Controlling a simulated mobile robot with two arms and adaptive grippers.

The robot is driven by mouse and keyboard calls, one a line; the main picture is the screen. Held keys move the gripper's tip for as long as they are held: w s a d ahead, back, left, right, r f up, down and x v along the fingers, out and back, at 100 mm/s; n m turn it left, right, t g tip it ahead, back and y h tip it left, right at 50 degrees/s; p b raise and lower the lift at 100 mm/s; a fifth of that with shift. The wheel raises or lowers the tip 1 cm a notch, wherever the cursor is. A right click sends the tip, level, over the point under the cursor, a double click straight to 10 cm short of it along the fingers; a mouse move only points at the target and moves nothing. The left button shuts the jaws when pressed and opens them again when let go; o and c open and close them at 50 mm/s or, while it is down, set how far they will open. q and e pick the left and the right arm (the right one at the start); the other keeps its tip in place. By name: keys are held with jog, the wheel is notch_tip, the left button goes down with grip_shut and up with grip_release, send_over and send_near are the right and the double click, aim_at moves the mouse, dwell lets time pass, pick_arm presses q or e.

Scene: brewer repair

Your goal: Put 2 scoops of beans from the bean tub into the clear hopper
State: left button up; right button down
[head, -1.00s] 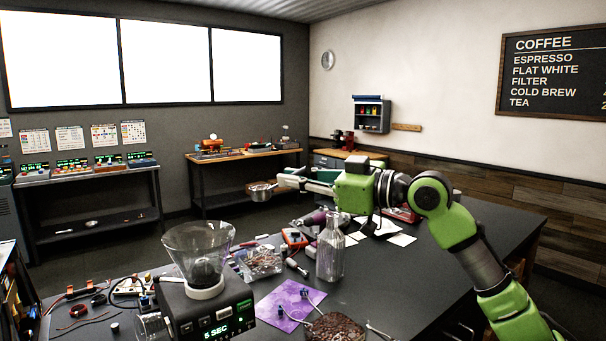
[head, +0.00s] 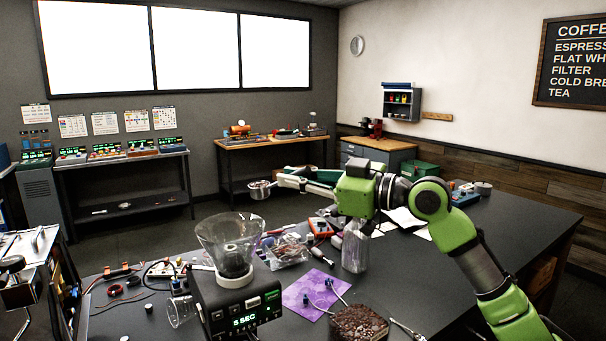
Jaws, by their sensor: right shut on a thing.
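The clear hopper (head: 230,242) is a see-through cone on top of the black grinder (head: 236,306), whose display reads 5 SEC. Something dark shows low inside the hopper. The bean tub (head: 360,321), full of dark brown beans, is at the bottom edge, right of the grinder. My right gripper (head: 284,181) is shut on a small metal scoop (head: 259,190). It holds the scoop in the air, above and slightly right of the hopper in the picture, apart from it. I cannot tell what the scoop holds. My left gripper is out of view.
A glass bottle (head: 355,248) stands under my right arm. A purple mat (head: 311,291) lies between grinder and bean tub. A bag of small parts (head: 287,250), tools and cables clutter the table around the hopper. The table's right side (head: 510,240) is mostly clear.

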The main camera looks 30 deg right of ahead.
jog(key=s+a+f+n+h+b, duration=0.1)
jog(key=a+f+n+b, duration=0.4)
jog(key=n, duration=2)
jog(key=a+f, duration=0.4)
jog(key=shift+s+a, duration=0.2)
jog(key=shift+s, duration=0.05)
jog(key=shift+f, duration=0.15)
dwell(1.3)
